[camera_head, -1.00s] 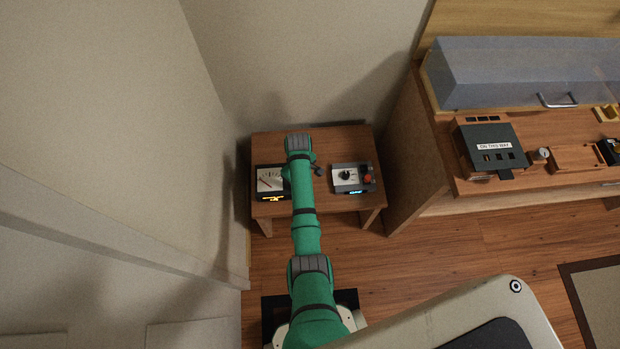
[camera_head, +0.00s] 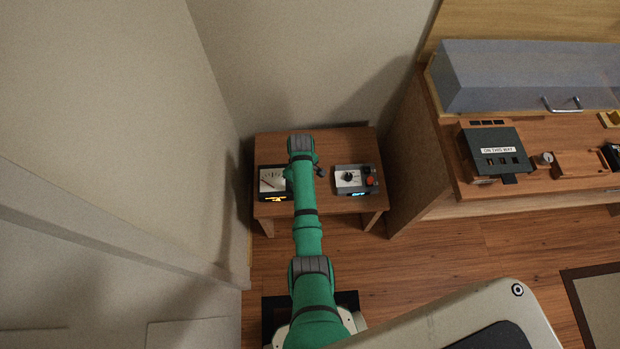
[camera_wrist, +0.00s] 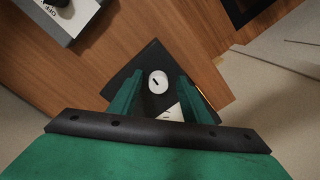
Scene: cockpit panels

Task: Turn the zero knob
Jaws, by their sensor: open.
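The meter box (camera_head: 272,197) is dark with a pale dial face and a lit yellow readout, at the left of the small wooden table in the head view. In the wrist view, a round white knob (camera_wrist: 158,77) with a short black mark sits on the dark box, beside a pale corner of the dial face. My gripper (camera_wrist: 158,92) is open, its two green fingers on either side of the knob in the picture. I cannot tell whether they touch it. In the head view my arm hides the gripper and the knob.
A grey control box (camera_head: 354,190) with a black knob and red button stands at the right of the small table (camera_head: 320,203). A wooden bench (camera_head: 470,192) with a dark panel box (camera_head: 493,150) is farther right. Walls close in behind and left.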

